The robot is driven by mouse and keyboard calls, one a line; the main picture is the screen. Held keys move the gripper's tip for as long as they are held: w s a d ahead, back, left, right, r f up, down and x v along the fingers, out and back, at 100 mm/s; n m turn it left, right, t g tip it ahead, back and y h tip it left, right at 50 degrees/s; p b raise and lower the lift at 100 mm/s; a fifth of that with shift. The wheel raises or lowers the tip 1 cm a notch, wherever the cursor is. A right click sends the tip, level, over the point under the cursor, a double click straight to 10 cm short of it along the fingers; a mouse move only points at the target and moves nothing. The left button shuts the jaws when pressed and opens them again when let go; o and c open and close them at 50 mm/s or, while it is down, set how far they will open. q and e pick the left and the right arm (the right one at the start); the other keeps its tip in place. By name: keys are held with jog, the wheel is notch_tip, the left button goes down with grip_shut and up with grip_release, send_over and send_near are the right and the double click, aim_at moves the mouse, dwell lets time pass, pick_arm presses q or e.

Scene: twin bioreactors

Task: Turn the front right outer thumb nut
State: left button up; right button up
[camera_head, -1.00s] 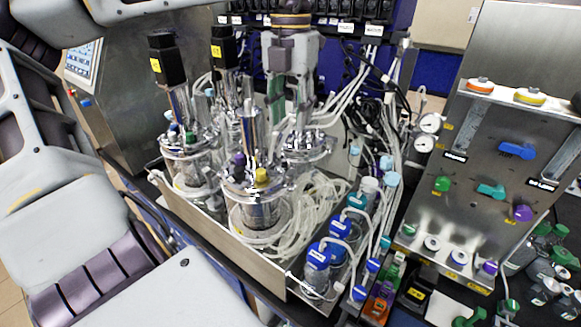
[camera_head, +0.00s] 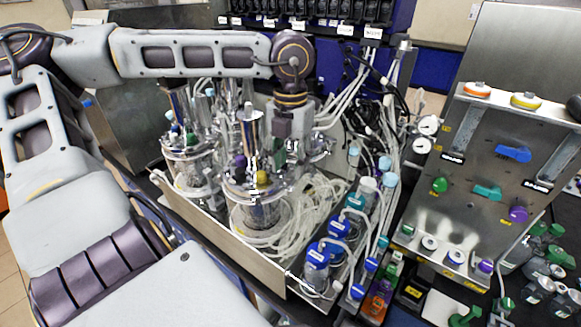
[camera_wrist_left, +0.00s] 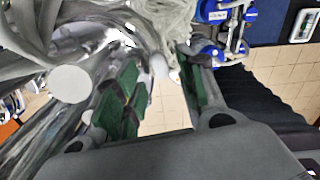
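The front bioreactor (camera_head: 262,212) is a glass vessel with a shiny metal head plate and a purple cap and a yellow cap (camera_head: 262,178) on top. The thumb nuts are too small to tell apart in the head view. My left gripper (camera_head: 285,152) points down at the back right of this head plate, its fingertips mostly lost among the metal parts. In the left wrist view, the green-padded fingers (camera_wrist_left: 158,92) stand apart, with shiny metal fittings and a small pale piece near the gap. I cannot tell whether they touch anything. My right gripper is not in view.
Another vessel (camera_head: 190,160) stands behind left. Coiled clear tubing (camera_head: 315,205) and blue-capped bottles (camera_head: 315,258) lie to the right. A metal panel with coloured knobs (camera_head: 480,180) stands farther right. A low metal tray wall (camera_head: 225,243) runs along the front.

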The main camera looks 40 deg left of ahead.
aim_at(291, 177)
pick_arm(q)
jog(key=shift+f, duration=1.35)
jog(key=shift+c, duration=0.3)
grip_shut()
